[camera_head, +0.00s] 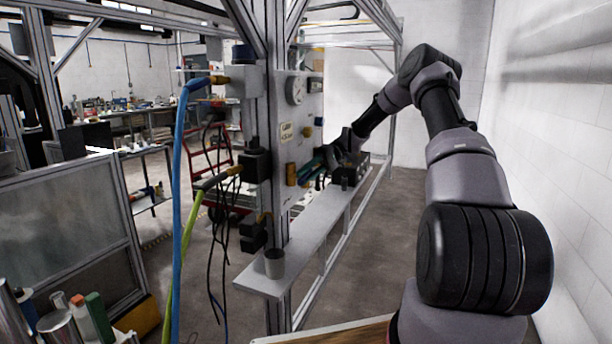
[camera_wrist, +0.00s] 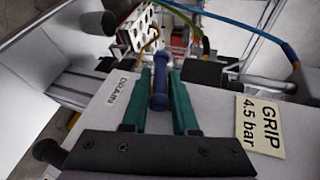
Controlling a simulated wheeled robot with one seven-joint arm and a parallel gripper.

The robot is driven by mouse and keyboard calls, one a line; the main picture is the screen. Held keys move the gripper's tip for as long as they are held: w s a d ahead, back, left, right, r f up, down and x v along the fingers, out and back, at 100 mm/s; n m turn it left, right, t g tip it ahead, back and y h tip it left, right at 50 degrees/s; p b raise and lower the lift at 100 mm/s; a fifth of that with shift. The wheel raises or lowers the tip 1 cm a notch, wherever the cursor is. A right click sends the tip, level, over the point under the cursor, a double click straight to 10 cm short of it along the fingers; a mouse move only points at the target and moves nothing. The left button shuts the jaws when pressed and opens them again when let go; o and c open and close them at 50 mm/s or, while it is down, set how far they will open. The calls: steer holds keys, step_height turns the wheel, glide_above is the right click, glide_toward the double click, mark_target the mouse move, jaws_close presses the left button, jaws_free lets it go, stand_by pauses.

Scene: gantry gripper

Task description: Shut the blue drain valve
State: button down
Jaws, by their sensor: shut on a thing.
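The blue drain valve handle (camera_wrist: 159,95) shows in the wrist view as a short blue bar with a rounded end. It lies between the two teal fingers of my gripper (camera_wrist: 161,76), which are shut on it. The DRAIN label (camera_wrist: 122,87) is on the panel just left of the fingers. Where the handle meets the valve body is hard to make out. In the head view my gripper (camera_head: 318,166) reaches the upright panel (camera_head: 298,108) from the right, above the shelf. The blue handle cannot be made out there.
The GRIP 4.5 bar label (camera_wrist: 261,125) is right of my fingers. A blue hose (camera_head: 178,190) and a green hose (camera_head: 186,240) hang left of the post. A grey cup (camera_head: 275,264) stands on the near end of the shelf (camera_head: 310,235). A white wall (camera_head: 560,150) bounds the right.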

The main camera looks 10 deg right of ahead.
steer(key=shift+g, duration=0.3)
steer(key=c, duration=0.8)
jaws_free()
steer(key=v, duration=1)
steer(key=shift+w+d, duration=0.15)
steer(key=shift+d, duration=0.25)
steer(key=shift+o, duration=0.2)
